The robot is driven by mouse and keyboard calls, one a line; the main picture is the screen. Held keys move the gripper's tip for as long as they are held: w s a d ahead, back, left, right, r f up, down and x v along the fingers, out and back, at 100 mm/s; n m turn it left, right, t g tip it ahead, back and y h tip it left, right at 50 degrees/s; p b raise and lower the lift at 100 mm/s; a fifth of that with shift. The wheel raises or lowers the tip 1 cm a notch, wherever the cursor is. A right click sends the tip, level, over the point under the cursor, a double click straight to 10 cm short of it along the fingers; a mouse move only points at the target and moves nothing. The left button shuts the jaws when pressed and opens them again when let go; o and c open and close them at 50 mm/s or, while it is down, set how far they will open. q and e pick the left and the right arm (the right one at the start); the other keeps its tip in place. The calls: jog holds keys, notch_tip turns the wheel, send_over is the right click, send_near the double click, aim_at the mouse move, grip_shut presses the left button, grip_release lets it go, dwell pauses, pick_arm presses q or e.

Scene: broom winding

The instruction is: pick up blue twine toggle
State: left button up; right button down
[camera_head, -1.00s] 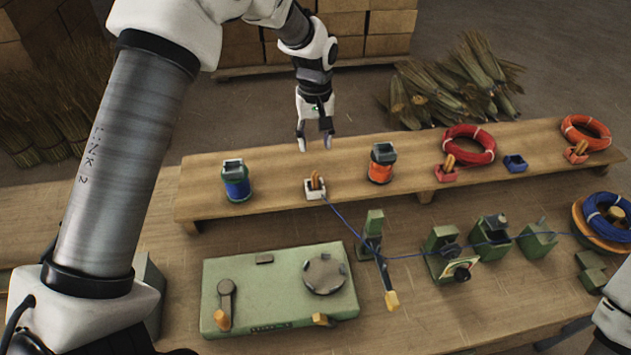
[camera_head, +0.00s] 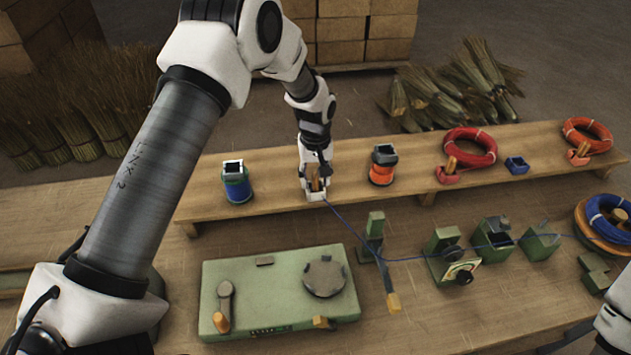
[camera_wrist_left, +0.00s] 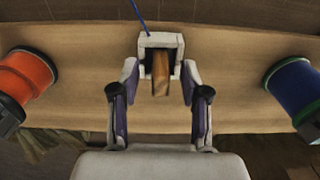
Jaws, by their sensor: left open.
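The blue twine toggle (camera_wrist_left: 161,76), a small wooden peg, stands in a white holder (camera_head: 316,197) on the raised shelf board. Blue twine (camera_head: 350,228) runs from the holder toward the green fixtures on the right. My left gripper (camera_head: 314,187) is down at the holder. In the left wrist view its two fingers are open, one on each side of the toggle, with their tips beside the holder. I cannot tell whether they touch it. My right gripper is not in view.
A blue spool (camera_head: 236,184) and an orange spool (camera_head: 383,166) stand left and right of the holder. Red coils (camera_head: 470,147) lie farther right on the shelf board (camera_head: 280,225). A green machine (camera_head: 275,290) and several green fixtures stand in front.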

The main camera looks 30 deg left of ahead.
pick_arm(q)
jog(key=shift+s+d+r, duration=0.1)
grip_shut()
